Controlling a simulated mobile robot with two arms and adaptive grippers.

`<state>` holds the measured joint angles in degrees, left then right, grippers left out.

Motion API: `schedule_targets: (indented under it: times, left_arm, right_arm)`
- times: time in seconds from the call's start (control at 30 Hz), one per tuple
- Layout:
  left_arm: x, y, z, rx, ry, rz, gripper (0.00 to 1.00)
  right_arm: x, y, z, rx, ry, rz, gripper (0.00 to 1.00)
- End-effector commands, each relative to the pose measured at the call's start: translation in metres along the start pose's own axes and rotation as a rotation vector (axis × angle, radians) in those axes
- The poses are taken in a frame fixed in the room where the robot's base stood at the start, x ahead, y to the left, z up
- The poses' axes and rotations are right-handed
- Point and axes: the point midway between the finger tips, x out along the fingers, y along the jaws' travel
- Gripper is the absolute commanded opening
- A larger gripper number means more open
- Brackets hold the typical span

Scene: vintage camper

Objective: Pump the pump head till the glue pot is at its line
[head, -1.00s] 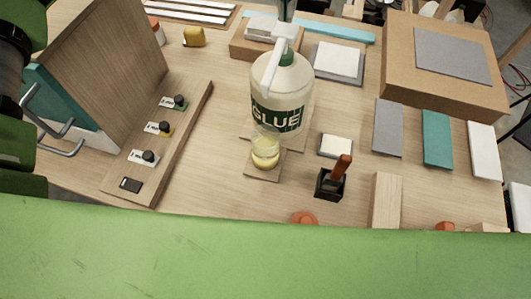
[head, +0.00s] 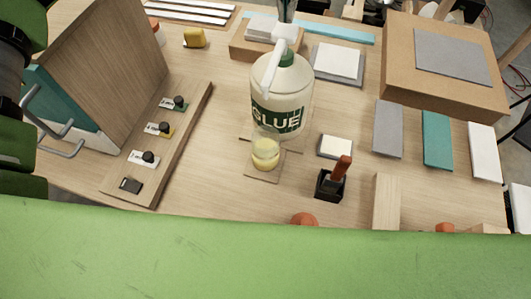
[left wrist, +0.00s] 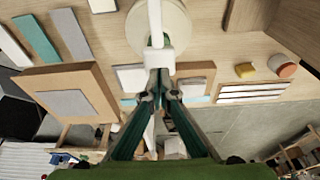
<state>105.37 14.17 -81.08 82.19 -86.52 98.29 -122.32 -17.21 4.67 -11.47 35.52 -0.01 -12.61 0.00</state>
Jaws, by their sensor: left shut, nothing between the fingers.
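The cream glue bottle (head: 282,98) with a green label and collar stands mid-table. Its white pump head (head: 272,66) has a long spout pointing toward me, above the small clear glue pot (head: 265,153). The pot holds pale yellow glue and stands on a thin square board; I cannot make out its line. My left gripper (head: 287,20) is shut and empty at the top edge of the head view, just behind the pump head. In the left wrist view, its fingertips (left wrist: 160,76) meet close by the white pump head (left wrist: 158,58); contact is unclear. My right gripper is not in view.
A wooden strip with several knobs (head: 160,142) and an upright panel (head: 105,75) stand at left. A black holder with a red-brown handle (head: 331,184) stands right of the pot. A large cardboard box (head: 445,65) is at back right, with flat sample tiles before it.

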Motion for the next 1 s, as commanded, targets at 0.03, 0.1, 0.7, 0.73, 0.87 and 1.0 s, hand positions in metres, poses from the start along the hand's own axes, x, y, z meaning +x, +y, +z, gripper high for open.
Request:
schedule_targets:
  times: [0.03, 0.1, 0.7, 0.73, 0.87, 1.0]
  left_arm:
    - [0.000, 0.000, 0.000, 0.000, 0.000, 0.000, 0.00]
    - [0.000, 0.000, 0.000, 0.000, 0.000, 0.000, 0.00]
    - [0.020, 0.000, 0.004, 0.000, -0.001, 0.000, 0.00]
    - [0.021, 0.000, 0.004, 0.000, 0.000, 0.000, 0.00]
    - [0.025, 0.000, 0.005, 0.000, -0.001, 0.000, 0.00]
    - [0.030, 0.000, 0.006, 0.000, -0.001, 0.000, 0.00]
  right_arm:
    - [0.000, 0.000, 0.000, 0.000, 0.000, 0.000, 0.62]
    - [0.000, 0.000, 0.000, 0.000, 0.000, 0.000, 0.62]
    - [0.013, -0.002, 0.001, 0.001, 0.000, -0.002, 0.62]
    - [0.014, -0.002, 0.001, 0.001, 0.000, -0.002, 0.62]
    - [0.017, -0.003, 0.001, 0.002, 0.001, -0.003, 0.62]
    - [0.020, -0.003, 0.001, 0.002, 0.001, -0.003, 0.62]
